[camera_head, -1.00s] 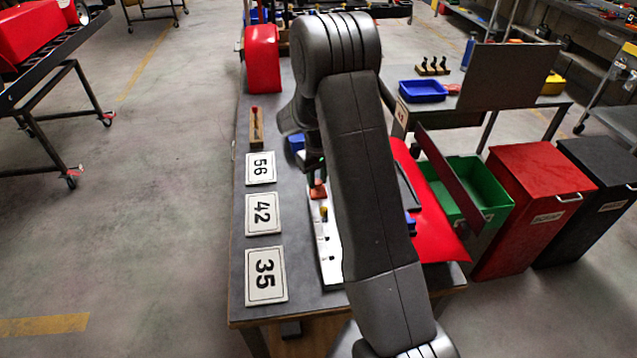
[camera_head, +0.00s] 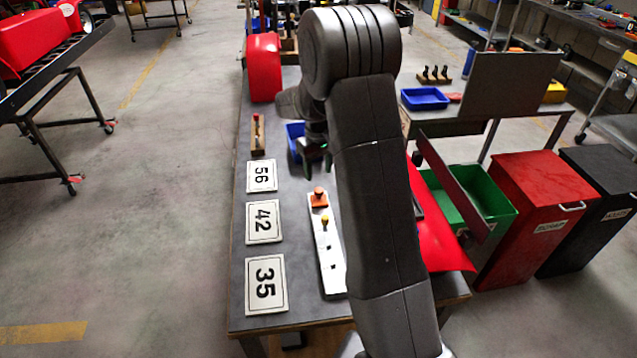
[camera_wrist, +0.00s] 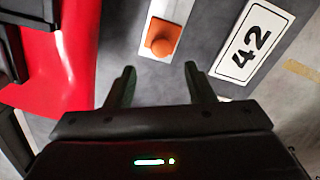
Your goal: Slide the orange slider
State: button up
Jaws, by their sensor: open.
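The orange slider (camera_head: 319,196) is a small block with a round knob at the far end of a white panel (camera_head: 330,277) on the grey table. In the wrist view the orange slider (camera_wrist: 161,40) is ahead of the fingertips, roughly between their lines, on the end of the white strip. My gripper (camera_wrist: 157,72) is open and empty, with a clear gap to the slider. In the head view my gripper (camera_head: 317,160) is beyond the slider, partly hidden by my arm.
Number plates 56 (camera_head: 261,177), 42 (camera_head: 264,222) and 35 (camera_head: 265,284) lie left of the panel.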

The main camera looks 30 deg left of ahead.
aim_at(320, 193)
notch_tip(320, 193, up, 7)
jog(key=shift+r+b, duration=0.2)
jog(key=shift+b, duration=0.1)
jog(key=shift+f, duration=0.1)
dwell(0.4)
notch_tip(320, 193, down, 14)
jog(key=shift+r+p, duration=0.1)
jog(key=shift+p, duration=0.85)
jog(key=shift+s+d, duration=0.6)
jog(key=shift+s, duration=0.1)
